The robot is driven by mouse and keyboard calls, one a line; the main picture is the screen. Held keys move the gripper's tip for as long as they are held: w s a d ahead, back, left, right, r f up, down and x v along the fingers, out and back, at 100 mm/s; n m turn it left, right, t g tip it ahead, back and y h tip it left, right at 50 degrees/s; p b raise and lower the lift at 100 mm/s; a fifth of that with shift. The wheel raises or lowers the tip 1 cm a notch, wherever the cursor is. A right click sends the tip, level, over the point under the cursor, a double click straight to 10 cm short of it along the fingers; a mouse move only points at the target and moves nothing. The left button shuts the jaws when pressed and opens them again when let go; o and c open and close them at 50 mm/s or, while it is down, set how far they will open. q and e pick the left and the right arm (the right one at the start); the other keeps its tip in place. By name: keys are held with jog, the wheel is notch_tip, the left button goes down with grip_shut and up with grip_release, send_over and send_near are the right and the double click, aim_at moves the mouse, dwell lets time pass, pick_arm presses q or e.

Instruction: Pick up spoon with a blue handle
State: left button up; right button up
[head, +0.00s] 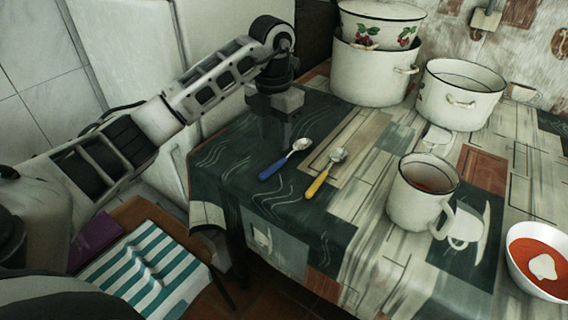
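The spoon with a blue handle (272,170) lies on the patterned tablecloth near the table's left edge, its metal bowl pointing up and right. A spoon with a yellow handle (318,183) lies just to its right, roughly parallel and apart from it. My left gripper (277,143) points down over the left side of the table, just behind the blue spoon in the picture. Its dark fingers blend with the dark cloth, so their gap is unclear. The blue spoon appears to lie free on the cloth. My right gripper is out of view.
A white enamel mug (410,205) stands right of the spoons. A large pot (365,75), with a flowered bowl (378,28) on top, and another pot (450,100) stand behind. A bowl of red soup (528,255) is at the right edge. A striped cloth (145,275) lies lower left.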

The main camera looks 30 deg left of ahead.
aim_at(277, 163)
pick_arm(q)
jog(key=shift+w+d+f, duration=0.1)
jog(key=shift+f, duration=1.7)
jog(key=shift+w+f, duration=0.1)
jog(key=shift+f, duration=1.65)
grip_shut()
